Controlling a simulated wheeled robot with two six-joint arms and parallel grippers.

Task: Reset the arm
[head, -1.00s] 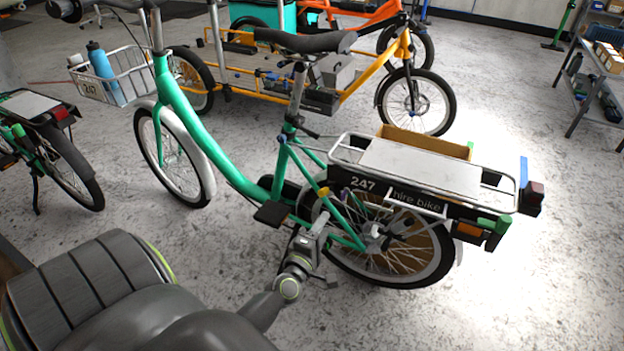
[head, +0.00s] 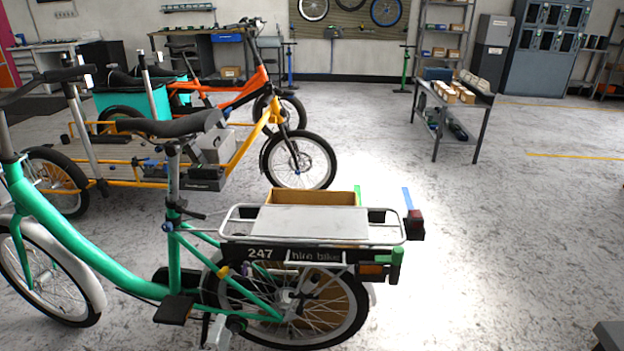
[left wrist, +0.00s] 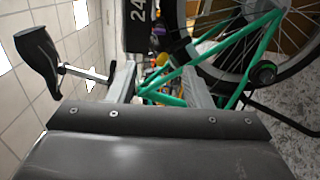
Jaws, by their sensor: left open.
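My left gripper (head: 214,329) is low in the head view, beside the rear wheel of a green hire bike (head: 105,270) marked 247. It is near the pedal (head: 174,309), and the arm below it is cut off by the picture's edge. In the left wrist view my left gripper (left wrist: 160,84) shows two grey fingers spread apart. No held thing can be made out between them; green frame tubes (left wrist: 178,88) lie beyond. I cannot tell whether the fingers touch the bike. My right gripper is not in view.
A metal shelf table (head: 455,110) stands at the back right.

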